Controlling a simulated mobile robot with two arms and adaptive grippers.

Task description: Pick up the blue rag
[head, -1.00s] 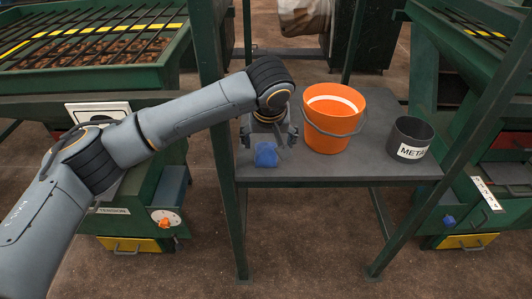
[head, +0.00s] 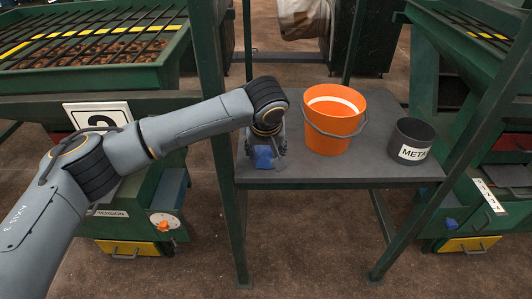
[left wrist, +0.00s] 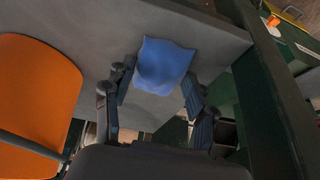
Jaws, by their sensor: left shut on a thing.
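The blue rag (head: 264,158) is a small crumpled cloth at the left end of the grey table (head: 310,172). My left gripper (head: 266,148) reaches down over it from the left and is shut on it. In the left wrist view the blue rag (left wrist: 163,65) bulges up between the two fingers of my left gripper (left wrist: 155,78), with the table beneath it. The rag's underside is hidden, so I cannot tell whether it touches the table. My right gripper is in neither view.
An orange bucket (head: 333,128) stands just right of my left gripper, and a dark METAL bin (head: 410,146) stands farther right. Green frame posts (head: 222,150) rise at the table's left and right. Bare tabletop lies between the bucket and the bin.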

